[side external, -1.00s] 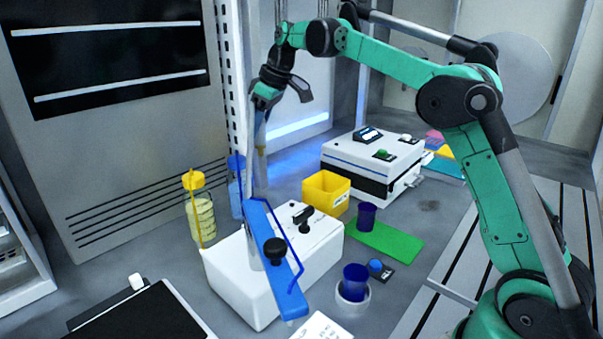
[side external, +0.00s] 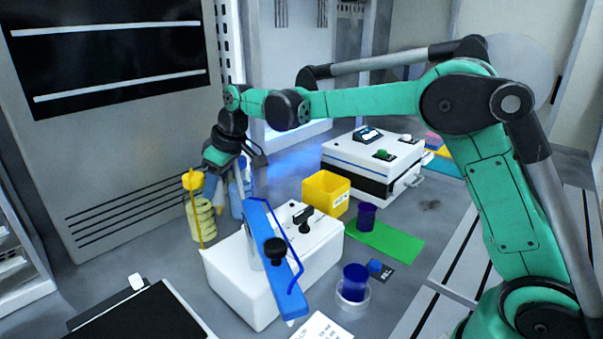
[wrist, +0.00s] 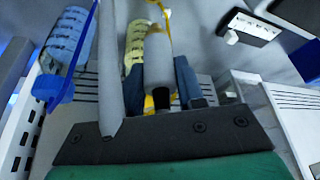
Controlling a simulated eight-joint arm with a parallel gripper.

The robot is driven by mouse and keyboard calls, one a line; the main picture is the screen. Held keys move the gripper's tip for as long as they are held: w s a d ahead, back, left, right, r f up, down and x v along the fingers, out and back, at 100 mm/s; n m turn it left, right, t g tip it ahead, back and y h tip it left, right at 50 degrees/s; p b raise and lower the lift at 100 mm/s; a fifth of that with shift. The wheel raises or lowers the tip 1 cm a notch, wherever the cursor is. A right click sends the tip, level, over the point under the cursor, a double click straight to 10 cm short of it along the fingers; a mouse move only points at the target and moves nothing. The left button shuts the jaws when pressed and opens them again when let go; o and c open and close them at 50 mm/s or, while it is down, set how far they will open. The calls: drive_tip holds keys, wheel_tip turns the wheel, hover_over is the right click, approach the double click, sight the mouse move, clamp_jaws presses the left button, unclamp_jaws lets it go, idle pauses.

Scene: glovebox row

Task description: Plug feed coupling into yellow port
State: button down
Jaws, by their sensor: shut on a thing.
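My gripper (side external: 213,188) is in the left part of the side view, beside the yellow-capped column. It is shut on the feed coupling, a pale grey cylinder with a dark end (wrist: 158,65), seen between the blue-grey fingers in the wrist view. In the side view its tan lower end (side external: 219,208) points down. The column also shows behind the coupling in the wrist view (wrist: 135,38). I cannot make out the yellow port's opening or whether the coupling touches it.
A blue column (side external: 237,203) stands close to the right of my gripper. A white box with a blue bar (side external: 262,238) and black knob is in front. A yellow bin (side external: 327,190), white instrument (side external: 372,160), green mat (side external: 385,242) and blue cups (side external: 355,280) lie to the right.

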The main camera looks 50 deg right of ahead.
sight(220, 206)
idle(0.3)
drive_tip(key=shift+f, duration=2.95)
drive_tip(key=shift+f, duration=1.55)
drive_tip(key=shift+c, duration=2.3)
unclamp_jaws()
drive_tip(key=shift+v, duration=2.85)
drive_tip(key=shift+s, duration=0.1)
